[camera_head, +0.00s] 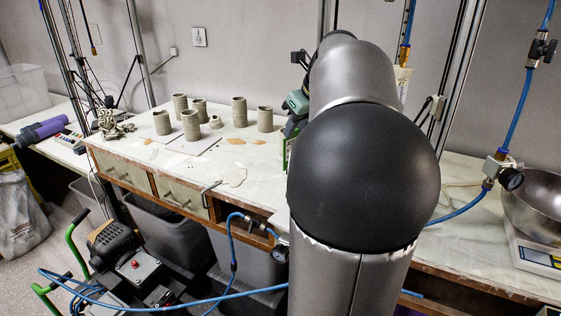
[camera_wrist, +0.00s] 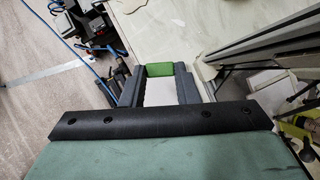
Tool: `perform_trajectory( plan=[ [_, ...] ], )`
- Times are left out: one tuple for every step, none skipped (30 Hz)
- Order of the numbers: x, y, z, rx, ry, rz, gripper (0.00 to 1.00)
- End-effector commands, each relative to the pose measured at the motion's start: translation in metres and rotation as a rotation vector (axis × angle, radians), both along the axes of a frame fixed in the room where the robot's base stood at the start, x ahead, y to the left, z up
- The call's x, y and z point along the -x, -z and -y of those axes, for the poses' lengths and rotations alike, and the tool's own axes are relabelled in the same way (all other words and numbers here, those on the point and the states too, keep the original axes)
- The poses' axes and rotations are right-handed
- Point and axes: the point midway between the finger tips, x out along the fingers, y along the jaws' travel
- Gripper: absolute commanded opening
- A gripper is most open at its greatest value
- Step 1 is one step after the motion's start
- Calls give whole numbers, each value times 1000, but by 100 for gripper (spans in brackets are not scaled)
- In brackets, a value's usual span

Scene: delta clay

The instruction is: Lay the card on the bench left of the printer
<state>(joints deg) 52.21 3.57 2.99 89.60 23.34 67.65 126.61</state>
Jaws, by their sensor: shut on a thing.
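My gripper (camera_wrist: 158,80) shows in the wrist view with its two dark fingers either side of a flat pale piece with a bright green end (camera_wrist: 159,69), which seems to be the card. The fingers are shut on it. In the head view my arm hides most of the gripper; only some teal housing and a strip of green show at its left edge. The bench (camera_head: 130,150) has a pale, stained top. Metal uprights (camera_head: 460,75) and a clear tube (camera_head: 402,85) behind my arm seem to belong to the printer, whose middle is hidden.
Flat scraps lie near the front. A steel bowl (camera_head: 538,200) sits on a scale at right. Blue hoses (camera_head: 455,212) cross the front edge. Grey bins (camera_head: 165,230) stand below.

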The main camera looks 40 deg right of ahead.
Motion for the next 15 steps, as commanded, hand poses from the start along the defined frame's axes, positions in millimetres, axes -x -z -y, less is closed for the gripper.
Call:
perform_trajectory(
  plan=[
    [-14, 7, 0, -4, -6, -2, 0],
    [-22, 10, 1, -3, -4, -2, 0],
    [-32, 14, 1, -4, -6, -1, 0],
    [-39, 18, 2, -3, -5, -2, 0],
    [-47, 21, 2, -4, -6, -2, 0],
    [-57, 26, 2, -4, -6, -1, 0],
    [-61, 33, 3, -5, -4, -2, 0],
    [-66, 40, 3, -5, -3, -3, 0],
    [-72, 47, 3, -4, -2, -2, 0],
    [-76, 52, 4, -4, -3, -2, 0],
    [-80, 57, 4, -3, -3, -2, 0],
    [-84, 62, 4, -3, -2, -1, 0],
    [-87, 65, 4, -3, -1, 0, 0],
    [-89, 68, 4, -3, -2, 0, 0],
    [-92, 71, 5, -3, -1, -1, 0]
  ],
)
